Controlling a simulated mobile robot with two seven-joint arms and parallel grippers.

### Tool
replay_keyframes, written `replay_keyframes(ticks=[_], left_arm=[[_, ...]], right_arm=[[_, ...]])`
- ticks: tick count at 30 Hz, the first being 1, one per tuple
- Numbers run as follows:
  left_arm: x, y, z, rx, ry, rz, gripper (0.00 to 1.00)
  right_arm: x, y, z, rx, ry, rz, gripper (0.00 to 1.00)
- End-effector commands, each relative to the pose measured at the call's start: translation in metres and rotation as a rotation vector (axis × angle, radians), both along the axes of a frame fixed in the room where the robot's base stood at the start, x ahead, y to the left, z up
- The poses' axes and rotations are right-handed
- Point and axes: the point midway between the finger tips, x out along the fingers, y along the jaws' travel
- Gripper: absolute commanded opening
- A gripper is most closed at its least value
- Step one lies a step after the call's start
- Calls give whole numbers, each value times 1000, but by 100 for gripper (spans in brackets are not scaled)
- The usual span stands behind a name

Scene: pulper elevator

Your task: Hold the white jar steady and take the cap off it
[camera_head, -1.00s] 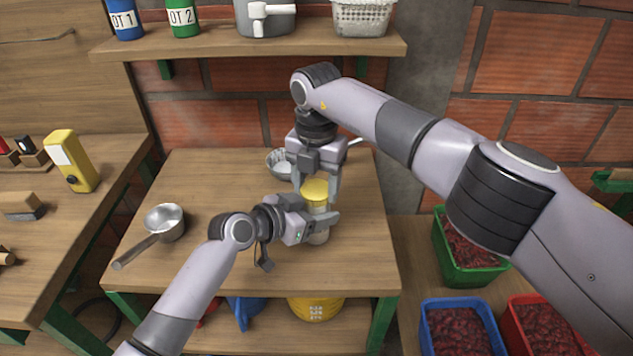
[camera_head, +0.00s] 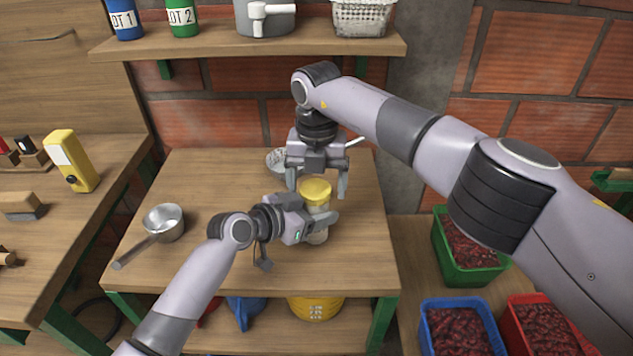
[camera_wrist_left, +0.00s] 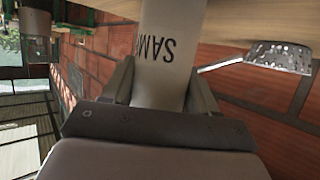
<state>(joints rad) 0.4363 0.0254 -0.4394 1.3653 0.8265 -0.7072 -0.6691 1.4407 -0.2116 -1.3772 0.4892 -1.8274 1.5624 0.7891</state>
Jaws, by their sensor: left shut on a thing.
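The white jar (camera_head: 317,210) stands upright on the wooden table, with its yellow cap (camera_head: 315,190) sitting on its top. My left gripper (camera_head: 319,226) is shut around the jar's body from the left. In the left wrist view the jar (camera_wrist_left: 172,50) is between the two fingers, and upside-down dark lettering shows on it. My right gripper (camera_head: 317,183) points down from above and behind the jar. Its fingers are spread wider than the cap, one to each side, and it holds nothing. Whether a finger touches the cap cannot be told.
A saucepan (camera_head: 164,222) lies at the table's left. A metal strainer (camera_head: 277,160) is behind my right gripper, partly hidden, and shows in the left wrist view (camera_wrist_left: 280,56). A shelf (camera_head: 240,47) runs above. Crates of red fruit (camera_head: 470,250) stand at the right.

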Motion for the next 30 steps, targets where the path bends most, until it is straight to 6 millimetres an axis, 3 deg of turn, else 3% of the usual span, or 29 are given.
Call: replay_keyframes(ticks=[7,16,23,24,26,30], left_arm=[[-1,-2,0,-1,1,-5,0],[-1,-2,-1,0,2,-4,0],[-1,-1,0,1,1,-3,0],[-1,-1,0,1,1,-3,71],[-1,-1,0,1,1,-3,88],[-1,-1,0,0,0,-3,88]], right_arm=[[-1,3,8,6,-2,4,86],[0,2,44,5,-1,3,86],[-1,2,45,4,1,2,86],[-1,2,45,4,1,2,86],[-1,2,45,3,1,2,86],[-1,1,45,3,1,1,86]])
